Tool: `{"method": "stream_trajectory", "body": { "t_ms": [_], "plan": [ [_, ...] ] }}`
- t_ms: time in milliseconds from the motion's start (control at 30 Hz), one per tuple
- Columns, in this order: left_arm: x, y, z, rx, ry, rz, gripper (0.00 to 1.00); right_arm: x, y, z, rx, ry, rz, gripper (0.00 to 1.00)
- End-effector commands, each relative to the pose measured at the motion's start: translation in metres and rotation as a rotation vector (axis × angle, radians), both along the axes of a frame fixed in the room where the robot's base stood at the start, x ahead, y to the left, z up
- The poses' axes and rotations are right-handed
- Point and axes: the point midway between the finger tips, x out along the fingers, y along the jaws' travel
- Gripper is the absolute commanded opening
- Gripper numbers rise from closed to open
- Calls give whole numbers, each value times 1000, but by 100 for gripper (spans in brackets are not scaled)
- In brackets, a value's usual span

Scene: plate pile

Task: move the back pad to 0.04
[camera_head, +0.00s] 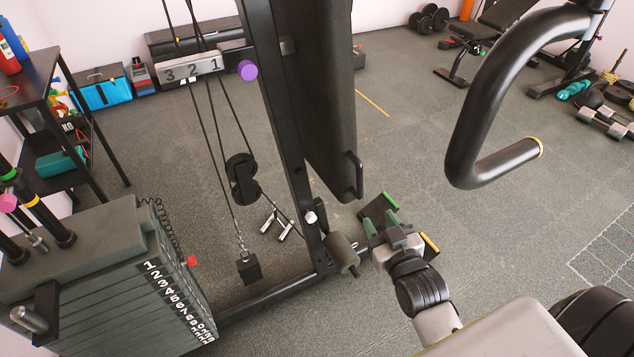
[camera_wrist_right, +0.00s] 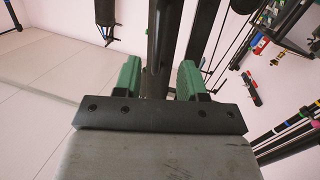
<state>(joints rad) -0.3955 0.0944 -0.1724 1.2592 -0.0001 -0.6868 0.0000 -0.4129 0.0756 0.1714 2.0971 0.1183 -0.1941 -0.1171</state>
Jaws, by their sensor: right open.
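The back pad (camera_head: 330,110) is a tall dark pad beside the machine's black upright post (camera_head: 282,110) in the head view. A thin black handle (camera_head: 357,175) sticks out from its lower right edge. A plate marked 3, 2, 1 (camera_head: 190,68) and a purple knob (camera_head: 247,70) are left of the post. My right gripper (camera_head: 379,222) is low, below and right of the handle, and apart from it. It is open, with green fingers. In the right wrist view, dark bars show between the spread fingers (camera_wrist_right: 159,78); their distance is unclear. My left gripper is not seen.
A weight stack (camera_head: 130,290) with numbered plates stands at the lower left. A roller (camera_head: 342,252) sits at the machine's base near my right gripper. A large curved black bar (camera_head: 470,125) hangs at the upper right. The floor right of the pad is open.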

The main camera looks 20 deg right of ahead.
Motion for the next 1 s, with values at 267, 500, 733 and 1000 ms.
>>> {"method": "stream_trajectory", "body": {
  "t_ms": [267, 500, 733, 1000],
  "plan": [
    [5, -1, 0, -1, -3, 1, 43, 8, -4, 25, -19, -70, -5, 41],
    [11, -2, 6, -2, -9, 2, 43, 52, -9, 25, -18, -70, -4, 41],
    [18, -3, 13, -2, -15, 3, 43, 89, -13, 24, -16, -68, -5, 41],
    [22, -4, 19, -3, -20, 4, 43, 104, -15, 24, -17, -65, -4, 41]
  ]
}}
